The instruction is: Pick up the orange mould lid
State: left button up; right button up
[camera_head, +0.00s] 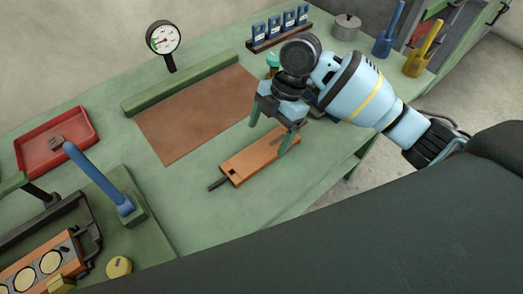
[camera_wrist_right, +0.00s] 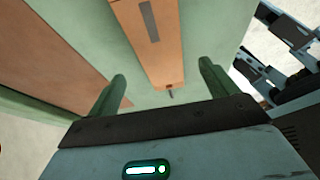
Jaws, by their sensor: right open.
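The orange mould lid (camera_head: 246,163) lies flat on the green bench, a long block with a dark handle at its left end. In the right wrist view the lid (camera_wrist_right: 152,50) runs away from the gripper, with a dark strip on top and a small dark pin at its near end. My right gripper (camera_head: 269,137) is over the lid's right part. Its fingers are open and empty, one on either side of the lid's line in the wrist view (camera_wrist_right: 162,76). I cannot tell the exact height above the lid. My left gripper is not in view.
A brown mat (camera_head: 195,115) lies behind the lid, with a green bar (camera_head: 190,84) along it. A red tray (camera_head: 57,143), a blue-handled lever (camera_head: 98,178) and an orange mould (camera_head: 70,262) with round cavities stand left. The bench left of the lid is clear.

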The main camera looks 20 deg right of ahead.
aim_at(261, 151)
jog(key=shift+d+x, duration=0.2)
jog(key=shift+x, duration=2.4)
jog(key=shift+c, duration=0.4)
jog(key=c, duration=1.6)
jog(key=shift+w, duration=0.1)
jog(key=shift+r, duration=0.15)
jog(key=shift+r, duration=0.6)
notch_tip(261, 151, up, 2)
jog(key=shift+r, duration=0.2)
jog(key=s+a, duration=0.1)
jog(key=s, duration=0.4)
jog(key=s+a, duration=0.1)
jog(key=s, duration=0.4)
jog(key=s+a+r+p, duration=0.1)
jog(key=s+a, duration=0.1)
jog(key=s, duration=0.3)
jog(key=shift+s+r, duration=0.1)
jog(key=shift+s, duration=0.25)
